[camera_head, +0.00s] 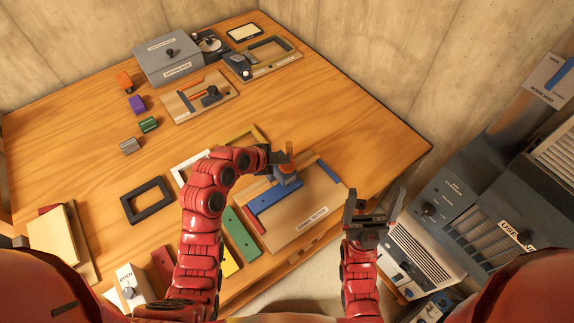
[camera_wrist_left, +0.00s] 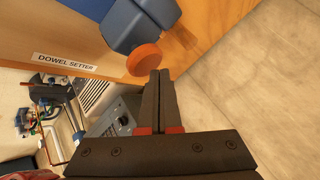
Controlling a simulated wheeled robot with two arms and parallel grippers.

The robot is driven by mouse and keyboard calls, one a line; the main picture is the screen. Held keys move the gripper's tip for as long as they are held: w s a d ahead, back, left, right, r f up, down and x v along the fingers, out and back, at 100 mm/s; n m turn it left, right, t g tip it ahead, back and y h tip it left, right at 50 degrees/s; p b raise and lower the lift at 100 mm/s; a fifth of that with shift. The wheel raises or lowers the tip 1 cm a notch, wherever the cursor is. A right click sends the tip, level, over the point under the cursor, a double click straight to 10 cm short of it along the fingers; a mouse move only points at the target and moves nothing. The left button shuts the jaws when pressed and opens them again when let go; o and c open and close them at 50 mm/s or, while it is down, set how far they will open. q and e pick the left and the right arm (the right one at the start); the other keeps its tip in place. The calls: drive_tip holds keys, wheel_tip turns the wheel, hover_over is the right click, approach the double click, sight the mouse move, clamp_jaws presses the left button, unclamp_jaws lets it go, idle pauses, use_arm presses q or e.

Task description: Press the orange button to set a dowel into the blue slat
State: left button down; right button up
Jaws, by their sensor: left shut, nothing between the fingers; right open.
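The dowel setter is a wooden board (camera_head: 292,224) near the table's front right edge, with a blue press head (camera_head: 287,177) on it; the head also shows in the left wrist view (camera_wrist_left: 133,22). The orange button (camera_wrist_left: 143,59) sticks out from the head and shows small in the head view (camera_head: 289,149). The blue slat (camera_head: 275,197) lies on the board, partly under the head. My left gripper (camera_head: 281,157) is shut and empty, its fingertips (camera_wrist_left: 159,73) right beside the button; contact is unclear. My right gripper (camera_head: 374,199) is open and empty, right of the board.
A green slat (camera_head: 241,233) and a black frame (camera_head: 147,201) lie left of the board. Other fixtures, including a grey box (camera_head: 174,58), stand at the back. Grey machines (camera_head: 455,215) fill the right side beyond the table edge. The table's back right area is clear.

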sight(283, 166)
use_arm(q)
drive_tip(key=shift+f+b, duration=1.1)
idle(1.1)
idle(0.4)
drive_tip(key=shift+r, duration=1.4)
drive_tip(key=shift+r+p, duration=0.4)
drive_tip(key=shift+r, duration=2.1)
